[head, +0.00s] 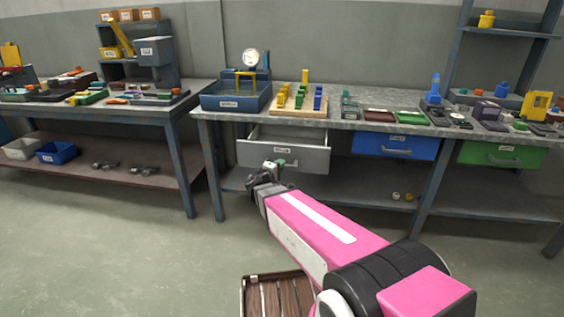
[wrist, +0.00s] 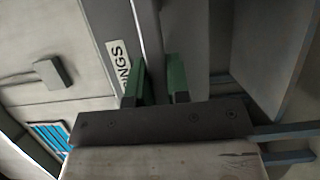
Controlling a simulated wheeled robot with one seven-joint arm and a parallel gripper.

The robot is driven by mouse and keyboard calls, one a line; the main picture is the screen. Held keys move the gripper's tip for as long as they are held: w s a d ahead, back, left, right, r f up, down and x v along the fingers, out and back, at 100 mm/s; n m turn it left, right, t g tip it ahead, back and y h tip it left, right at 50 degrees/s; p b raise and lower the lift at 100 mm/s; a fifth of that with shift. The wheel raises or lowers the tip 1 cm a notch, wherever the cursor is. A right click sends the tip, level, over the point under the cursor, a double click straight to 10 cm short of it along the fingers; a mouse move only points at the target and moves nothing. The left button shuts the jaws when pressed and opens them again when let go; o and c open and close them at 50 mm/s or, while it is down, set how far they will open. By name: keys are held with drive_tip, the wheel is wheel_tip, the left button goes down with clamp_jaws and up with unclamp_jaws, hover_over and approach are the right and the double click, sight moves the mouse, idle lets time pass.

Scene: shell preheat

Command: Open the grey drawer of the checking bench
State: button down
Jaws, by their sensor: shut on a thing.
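The grey drawer (head: 310,158) is pulled out from under the checking bench (head: 335,118), and part of its empty-looking inside shows behind the front. Its front carries a white label (head: 283,149). My gripper (head: 268,172) is at the drawer front, over the handle. In the wrist view, my gripper (wrist: 155,84) has its green fingers on either side of the grey handle bar (wrist: 149,40) and is shut on it. The label (wrist: 123,65) ending in "NGS" lies beside the fingers. My gripper hides part of the handle in the head view.
A blue drawer (head: 395,146) and a green drawer (head: 500,154) to the right look closed. A wooden crate (head: 244,300) lies on the floor near my arm. A lower shelf (head: 345,190) runs under the bench. Open floor (head: 130,250) lies to the left.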

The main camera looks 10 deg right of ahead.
drive_tip(key=shift+s+a, duration=0.3)
drive_tip(key=shift+s, duration=0.65)
drive_tip(key=c, duration=1.1)
unclamp_jaws()
drive_tip(key=v, duration=1)
drive_tip(key=shift+s+a, duration=0.25)
drive_tip(key=shift+s, duration=0.05)
